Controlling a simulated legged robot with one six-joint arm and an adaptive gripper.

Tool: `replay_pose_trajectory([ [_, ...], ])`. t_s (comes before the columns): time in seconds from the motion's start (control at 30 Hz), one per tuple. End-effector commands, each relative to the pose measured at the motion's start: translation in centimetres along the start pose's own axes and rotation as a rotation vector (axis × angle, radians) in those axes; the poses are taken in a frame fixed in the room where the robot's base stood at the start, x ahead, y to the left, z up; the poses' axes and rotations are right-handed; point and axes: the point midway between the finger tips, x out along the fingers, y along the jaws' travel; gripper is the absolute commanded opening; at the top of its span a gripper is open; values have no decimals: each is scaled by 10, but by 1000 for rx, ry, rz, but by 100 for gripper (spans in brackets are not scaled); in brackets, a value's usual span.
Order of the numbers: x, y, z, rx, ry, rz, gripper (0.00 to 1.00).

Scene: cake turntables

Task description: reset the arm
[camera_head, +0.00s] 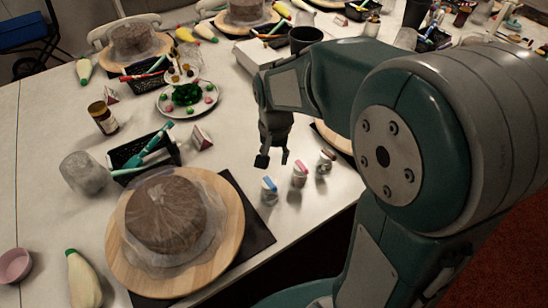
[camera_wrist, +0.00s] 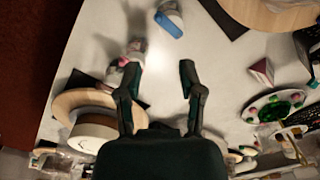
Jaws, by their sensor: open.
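My gripper (camera_head: 271,160) hangs from my teal and grey arm over the white table, near its front edge. In the wrist view my gripper (camera_wrist: 160,85) has its two dark fingers well apart, with only bare tabletop showing between them. It holds nothing. Three small jars stand below and beside it: one with a blue lid (camera_head: 269,190), one with a pink lid (camera_head: 299,175) and one with a reddish lid (camera_head: 325,161). The blue-lidded jar also shows at the top of the wrist view (camera_wrist: 168,20).
A wrapped brown cake (camera_head: 164,213) sits on a round wooden turntable (camera_head: 232,222) at the front left. A plate (camera_head: 163,106) with green and pink decorations, a black basket (camera_head: 125,152) and a brown jar (camera_head: 102,118) stand behind. My arm covers much of the right side.

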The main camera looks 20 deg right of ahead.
Motion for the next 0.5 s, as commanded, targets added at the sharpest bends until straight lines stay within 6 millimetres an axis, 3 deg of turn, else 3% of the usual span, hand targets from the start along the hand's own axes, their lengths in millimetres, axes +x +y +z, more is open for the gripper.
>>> replay_pose_trajectory([
  [0.3,-1,0,0,-2,3,-2,50],
  [0.5,-33,15,16,-73,75,-40,50],
])
